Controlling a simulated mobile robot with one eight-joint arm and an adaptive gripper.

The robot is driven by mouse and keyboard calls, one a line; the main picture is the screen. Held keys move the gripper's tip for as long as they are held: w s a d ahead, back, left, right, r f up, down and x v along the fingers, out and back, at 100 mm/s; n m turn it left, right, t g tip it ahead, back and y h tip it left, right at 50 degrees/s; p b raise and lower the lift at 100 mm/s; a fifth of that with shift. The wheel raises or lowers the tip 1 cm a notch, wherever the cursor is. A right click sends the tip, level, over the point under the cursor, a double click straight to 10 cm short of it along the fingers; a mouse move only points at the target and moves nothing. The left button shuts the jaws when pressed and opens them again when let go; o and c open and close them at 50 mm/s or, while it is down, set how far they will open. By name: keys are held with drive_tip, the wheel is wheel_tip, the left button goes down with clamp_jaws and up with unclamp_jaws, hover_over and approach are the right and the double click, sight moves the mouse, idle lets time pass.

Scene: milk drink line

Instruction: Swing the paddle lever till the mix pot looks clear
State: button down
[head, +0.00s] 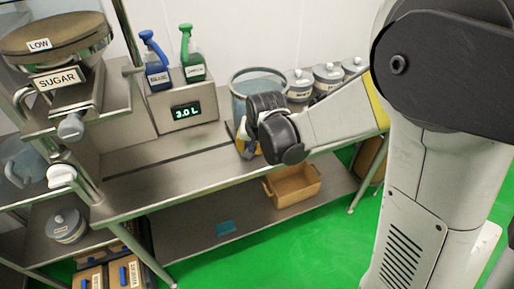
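A large cylindrical pot (240,82) with a metal rim stands on the steel bench at the centre, and it appears to be the mix pot. The black wrist joints at the end of my arm (268,125) are in front of its right and lower part. My gripper's fingers are hidden or too small to make out, so I cannot tell whether they hold anything. I cannot make out a paddle lever at the pot. The pot's contents are too unclear to judge.
A display (186,111) reading 3.0 L sits left of the pot, with blue (157,75) and green (192,66) bottles above. A sugar hopper (60,40) hangs at upper left. Lidded canisters (328,75) stand behind my arm. A brown bin (292,186) sits below. The front bench (165,180) is clear.

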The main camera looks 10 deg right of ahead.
drive_tip(key=shift+w+a, duration=0.2)
drive_tip(key=shift+a, duration=0.05)
drive_tip(key=c, duration=1)
unclamp_jaws()
drive_tip(key=shift+s+r, duration=0.1)
drive_tip(key=shift+r, duration=0.05)
drive_tip(key=v, duration=1.1)
drive_tip(key=shift+s+r, duration=0.15)
drive_tip(key=shift+r, duration=0.2)
